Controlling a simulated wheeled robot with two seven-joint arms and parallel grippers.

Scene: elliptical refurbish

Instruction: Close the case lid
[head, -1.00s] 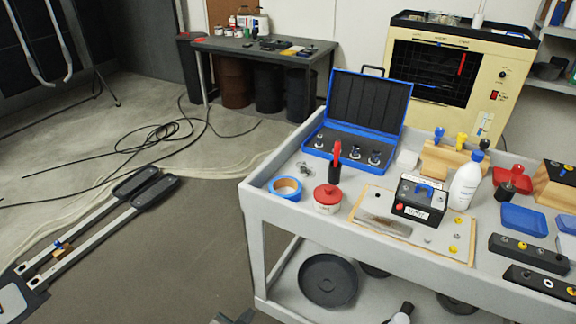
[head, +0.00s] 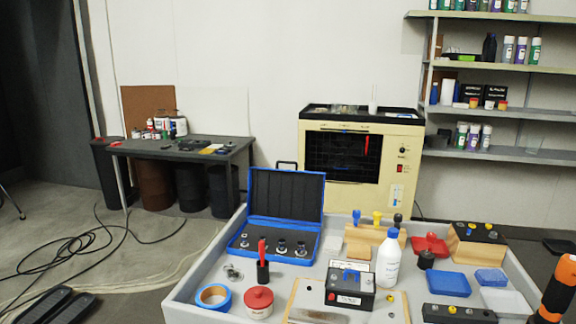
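The blue case stands open at the back left of the grey cart in the head view. Its lid (head: 286,193) is raised nearly upright, showing a dark ribbed inside. The case base (head: 309,257) lies flat with several small metal parts in dark foam. Neither of my grippers can be made out in the head view. An orange and black object (head: 557,290) at the lower right edge is cut off, and I cannot tell what it is.
On the cart (head: 188,293), a red-handled black holder (head: 263,268) stands just in front of the case. Blue tape (head: 213,297), a red-lidded jar (head: 259,301), a black box (head: 350,287) and a white bottle (head: 389,260) stand nearby. A cream cabinet (head: 409,150) is behind.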

